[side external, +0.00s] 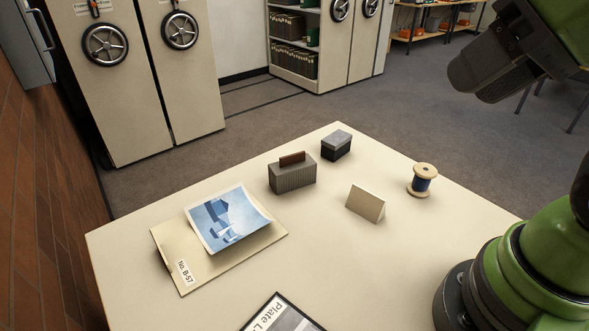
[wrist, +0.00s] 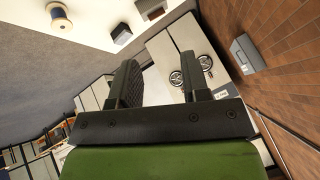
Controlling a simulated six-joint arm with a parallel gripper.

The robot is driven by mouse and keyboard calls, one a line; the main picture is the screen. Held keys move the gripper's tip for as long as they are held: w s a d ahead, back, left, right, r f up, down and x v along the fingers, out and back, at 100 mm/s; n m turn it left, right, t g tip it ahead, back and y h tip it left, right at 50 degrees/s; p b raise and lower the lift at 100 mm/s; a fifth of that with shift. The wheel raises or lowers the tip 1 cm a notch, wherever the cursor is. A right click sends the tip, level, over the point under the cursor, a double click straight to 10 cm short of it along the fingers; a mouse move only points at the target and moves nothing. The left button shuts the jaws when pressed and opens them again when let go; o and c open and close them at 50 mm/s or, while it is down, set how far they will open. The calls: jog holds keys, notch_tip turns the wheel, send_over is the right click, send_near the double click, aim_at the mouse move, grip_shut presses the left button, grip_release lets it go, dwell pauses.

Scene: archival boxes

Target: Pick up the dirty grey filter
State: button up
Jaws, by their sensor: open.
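A grey ribbed block (side external: 292,178) with a brown bar on top stands upright on the table, left of a smaller dark grey block (side external: 336,148) with a lighter, speckled top. Which of the two is the dirty grey filter I cannot tell for sure. In the wrist view the ribbed block (wrist: 149,8) is cut by the top edge, and the dark block (wrist: 122,35) shows whole beside it. My gripper (side external: 478,85) is raised high at the upper right, well away from both. In the wrist view its jaws (wrist: 158,72) are apart with nothing between them.
A folded blank card (side external: 365,203) and a thread spool (side external: 422,181) stand on the right of the table. A folder (side external: 172,252) with a blue print (side external: 228,218) on it lies at left. A framed plate (side external: 283,318) is at the front edge. The table's centre is clear.

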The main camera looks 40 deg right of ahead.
jog(key=o, duration=0.7)
